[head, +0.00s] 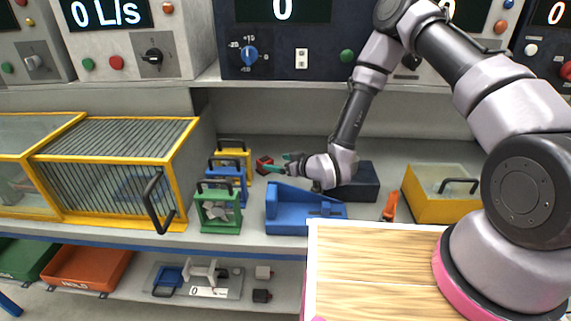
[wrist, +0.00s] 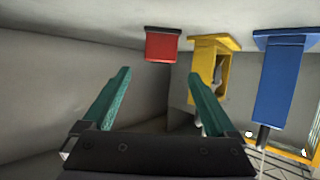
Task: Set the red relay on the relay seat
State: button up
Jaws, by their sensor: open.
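The red relay (head: 264,163) is a small red block on the shelf, right of the yellow handled frame. In the wrist view, which looks upside down, the red relay (wrist: 162,45) is ahead of the fingertips, roughly centred between them and clear of both. My gripper (head: 281,163) is open, its teal fingers pointing left towards the relay. In the wrist view my gripper (wrist: 160,76) has nothing between its fingers. I cannot tell which part is the relay seat; a blue fixture (head: 288,215) stands in front of the gripper.
Yellow (head: 248,160), blue (head: 241,183) and green (head: 205,215) handled frames stand left of the gripper. A dark box (head: 362,183) is behind my wrist. An orange item (head: 391,206) and a yellow box (head: 436,207) are right. A yellow-framed cage (head: 118,122) stands left.

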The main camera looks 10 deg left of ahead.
aim_at(265, 160)
jog(key=v, duration=0.2)
jog(key=shift+s+d+r, duration=0.15)
jog(key=shift+s+d, duration=0.1)
jog(key=shift+o, duration=0.4)
jog(key=shift+s+d+r, duration=0.1)
jog(key=shift+s+d, duration=0.1)
jog(key=shift+s, duration=0.05)
jog(key=shift+w+a+r, duration=0.35)
jog(key=shift+w+a, duration=0.25)
jog(key=shift+a, duration=0.1)
jog(key=shift+f, duration=0.25)
jog(key=shift+w+d+f, duration=0.1)
jog(key=shift+f, duration=0.1)
jog(key=x, duration=1)
jog(key=shift+f, duration=0.15)
grip_shut()
